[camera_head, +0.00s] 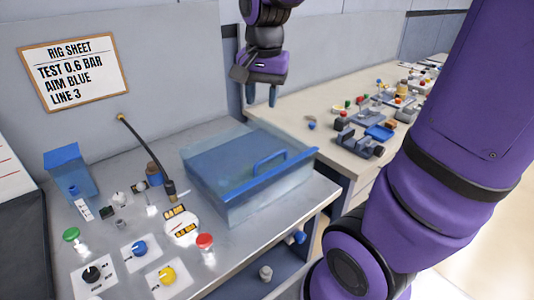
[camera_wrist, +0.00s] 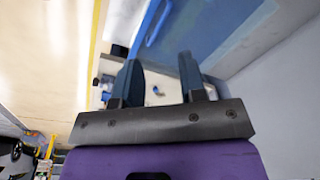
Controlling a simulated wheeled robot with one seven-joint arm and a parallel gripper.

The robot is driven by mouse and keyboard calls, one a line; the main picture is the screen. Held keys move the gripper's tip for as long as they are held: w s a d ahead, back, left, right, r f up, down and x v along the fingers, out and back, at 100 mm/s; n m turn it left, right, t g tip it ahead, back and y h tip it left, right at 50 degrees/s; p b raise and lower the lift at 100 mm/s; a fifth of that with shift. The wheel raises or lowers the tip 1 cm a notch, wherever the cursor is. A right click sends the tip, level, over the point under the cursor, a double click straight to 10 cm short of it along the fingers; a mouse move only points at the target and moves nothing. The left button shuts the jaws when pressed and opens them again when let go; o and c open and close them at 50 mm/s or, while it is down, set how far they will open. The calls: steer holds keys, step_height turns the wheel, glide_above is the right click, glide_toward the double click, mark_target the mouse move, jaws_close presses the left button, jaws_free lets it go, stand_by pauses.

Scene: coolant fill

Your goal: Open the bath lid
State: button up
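The bath (camera_head: 244,199) is a clear bluish box on the metal bench. Its blue see-through lid (camera_head: 222,161) lies flat over the top, with a blue bar handle (camera_head: 270,160) near the right front edge. In the wrist view the lid (camera_wrist: 205,25) shows at the top, with its handle (camera_wrist: 153,22) left of centre. My gripper (camera_head: 261,97) is above and behind the bath, apart from the lid, with its fingers pointing down. In the wrist view my gripper (camera_wrist: 160,80) has its two dark fingers spread, with nothing between them.
A black hose (camera_head: 142,143) curves up left of the bath. Red (camera_head: 205,241), green, blue and yellow knobs sit at the bench's front left. A wooden bench (camera_head: 303,105) with several small fittings stands to the right. A rig sheet (camera_head: 73,71) hangs on the wall.

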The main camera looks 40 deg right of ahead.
steer(key=w+d+f+m+g, duration=0.3)
steer(key=w+d+f+m, duration=0.3)
steer(key=f, duration=0.4)
steer(key=shift+m, duration=0.7)
steer(key=f, duration=0.7)
steer(key=a+f, duration=0.1)
steer(key=f, duration=0.2)
steer(key=shift+s+f, duration=0.15)
steer(key=shift+s, duration=0.2)
jaws_close()
